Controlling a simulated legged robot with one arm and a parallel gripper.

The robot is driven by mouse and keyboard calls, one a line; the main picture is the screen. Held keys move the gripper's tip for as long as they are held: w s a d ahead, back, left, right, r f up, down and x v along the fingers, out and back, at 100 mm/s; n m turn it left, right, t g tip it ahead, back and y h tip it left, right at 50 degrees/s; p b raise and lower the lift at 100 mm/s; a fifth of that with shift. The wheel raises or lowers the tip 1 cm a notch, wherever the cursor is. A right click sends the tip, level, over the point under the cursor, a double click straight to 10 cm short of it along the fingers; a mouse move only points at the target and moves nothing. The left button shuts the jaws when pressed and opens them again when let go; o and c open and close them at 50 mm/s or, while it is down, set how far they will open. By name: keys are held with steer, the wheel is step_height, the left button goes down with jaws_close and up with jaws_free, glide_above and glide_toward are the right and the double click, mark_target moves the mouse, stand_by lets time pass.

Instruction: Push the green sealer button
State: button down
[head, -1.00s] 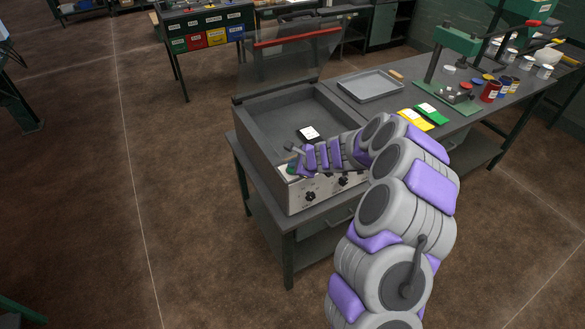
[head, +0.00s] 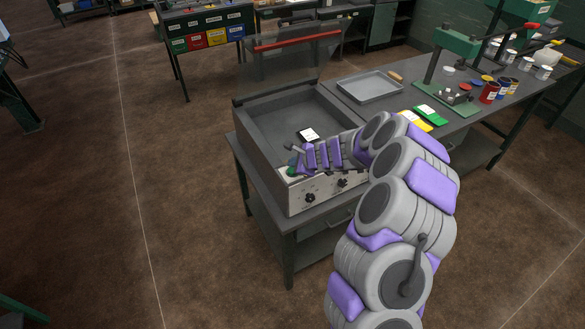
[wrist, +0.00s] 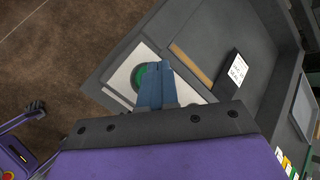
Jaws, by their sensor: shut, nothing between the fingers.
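The sealer (head: 290,190) is a grey open-topped box with knobs on a pale front panel, standing on a bench. Its green button (wrist: 140,77) shows on a white plate at the sealer's corner in the wrist view, partly hidden behind my gripper's fingers. In the head view a bit of green (head: 291,170) shows at the panel's left end. My gripper (wrist: 154,72) is shut and empty, its blue fingers together over the right part of the button. I cannot tell whether the fingertips touch it. In the head view my gripper is at the sealer's front left corner.
A black-and-white card (head: 308,134) lies in the sealer. A clear lid with a red bar (head: 297,40) stands raised behind. A grey tray (head: 370,86), a green packet (head: 432,114) and a green press (head: 455,55) are on the bench to the right.

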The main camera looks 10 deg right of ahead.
steer(key=shift+r+p, duration=2.15)
steer(key=shift+r, duration=0.5)
steer(key=shift+f, duration=0.1)
